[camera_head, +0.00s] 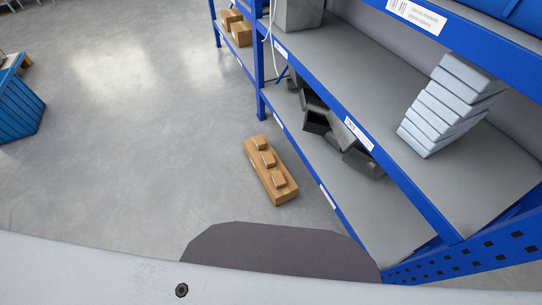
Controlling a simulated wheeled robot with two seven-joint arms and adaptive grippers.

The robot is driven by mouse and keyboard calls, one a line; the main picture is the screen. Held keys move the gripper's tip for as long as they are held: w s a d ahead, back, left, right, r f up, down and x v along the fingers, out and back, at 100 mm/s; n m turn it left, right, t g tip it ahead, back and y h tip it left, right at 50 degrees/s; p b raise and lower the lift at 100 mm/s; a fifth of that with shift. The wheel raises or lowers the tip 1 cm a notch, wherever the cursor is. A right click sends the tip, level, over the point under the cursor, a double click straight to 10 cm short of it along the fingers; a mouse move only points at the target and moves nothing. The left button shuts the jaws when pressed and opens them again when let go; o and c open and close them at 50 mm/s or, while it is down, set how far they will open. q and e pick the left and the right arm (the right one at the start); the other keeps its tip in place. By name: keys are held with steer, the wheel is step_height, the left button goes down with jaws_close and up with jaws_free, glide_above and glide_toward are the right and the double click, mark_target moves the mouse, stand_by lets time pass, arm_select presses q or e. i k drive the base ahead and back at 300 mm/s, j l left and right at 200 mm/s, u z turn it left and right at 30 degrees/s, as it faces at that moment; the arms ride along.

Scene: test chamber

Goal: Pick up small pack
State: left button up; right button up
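Several small brown packs stand in a row on top of a long brown cardboard piece on the floor, beside the blue shelf. The near pack (278,179), the middle pack (268,159) and the far pack (259,143) rest on the long cardboard piece (285,193). I cannot tell whether the small packs are separate from it. Neither of my grippers shows in the head view.
A blue rack (335,98) with grey shelves runs along the right. Its upper shelf holds a tilted stack of pale boxes (447,105); dark bins (318,120) lie below. Brown boxes (241,33) sit farther back. A blue crate (18,103) stands left. The floor between is clear.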

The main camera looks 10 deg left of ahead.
mark_target(269, 159)
steer(key=i+j+z, duration=0.15)
steer(key=i+j, duration=0.15)
steer(key=i+j+z, duration=0.35)
steer(key=i+j, duration=0.15)
steer(key=j, duration=0.25)
steer(key=i+j+z, duration=0.2)
steer(key=j, duration=0.2)
